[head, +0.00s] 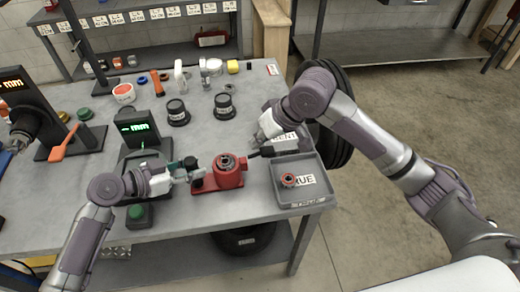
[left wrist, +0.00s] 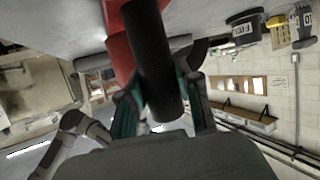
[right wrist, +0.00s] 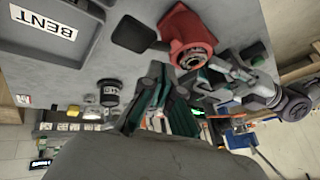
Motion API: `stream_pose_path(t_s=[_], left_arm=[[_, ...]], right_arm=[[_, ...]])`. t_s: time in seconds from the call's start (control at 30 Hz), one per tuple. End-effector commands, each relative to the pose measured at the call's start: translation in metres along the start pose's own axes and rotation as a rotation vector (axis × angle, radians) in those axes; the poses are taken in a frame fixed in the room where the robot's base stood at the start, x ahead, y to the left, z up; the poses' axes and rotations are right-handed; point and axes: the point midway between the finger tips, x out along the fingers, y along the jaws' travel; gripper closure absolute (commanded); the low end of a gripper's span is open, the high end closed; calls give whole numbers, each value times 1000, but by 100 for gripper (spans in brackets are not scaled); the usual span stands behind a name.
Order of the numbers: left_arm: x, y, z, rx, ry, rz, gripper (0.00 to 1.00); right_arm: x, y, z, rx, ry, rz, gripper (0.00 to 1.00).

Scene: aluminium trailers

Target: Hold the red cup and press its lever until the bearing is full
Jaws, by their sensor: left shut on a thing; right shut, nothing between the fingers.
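The red cup (head: 232,178) stands on its red base near the table's front edge, with a metallic ring (head: 226,160) on top; I take this for the bearing, but how full it is cannot be told. A black-ended lever (head: 262,153) sticks out to its right. My left gripper (head: 194,173) is shut on a black cylindrical grip (left wrist: 152,60) at the cup's left side. My right gripper (head: 264,134) is shut and empty, above and apart from the lever. In the right wrist view the cup (right wrist: 188,32) and lever end (right wrist: 133,33) lie beyond its fingers.
A grey tray marked TRUE (head: 310,200) holds a small reddish ring (head: 289,180), right of the cup. A tray marked BENT (head: 303,140) lies behind it, close to my right gripper. A gauge with green display (head: 138,130) stands at left. Black pots (head: 224,107) stand behind.

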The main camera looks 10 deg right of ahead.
Motion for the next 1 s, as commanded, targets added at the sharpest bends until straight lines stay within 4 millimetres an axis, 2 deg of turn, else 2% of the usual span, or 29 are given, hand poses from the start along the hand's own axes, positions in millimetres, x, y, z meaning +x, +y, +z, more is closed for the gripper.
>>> stream_pose_path(t_s=[1.0], left_arm=[[0,-1,0,0,0,-1,100]], right_arm=[[7,5,5,0,0,0,100]])
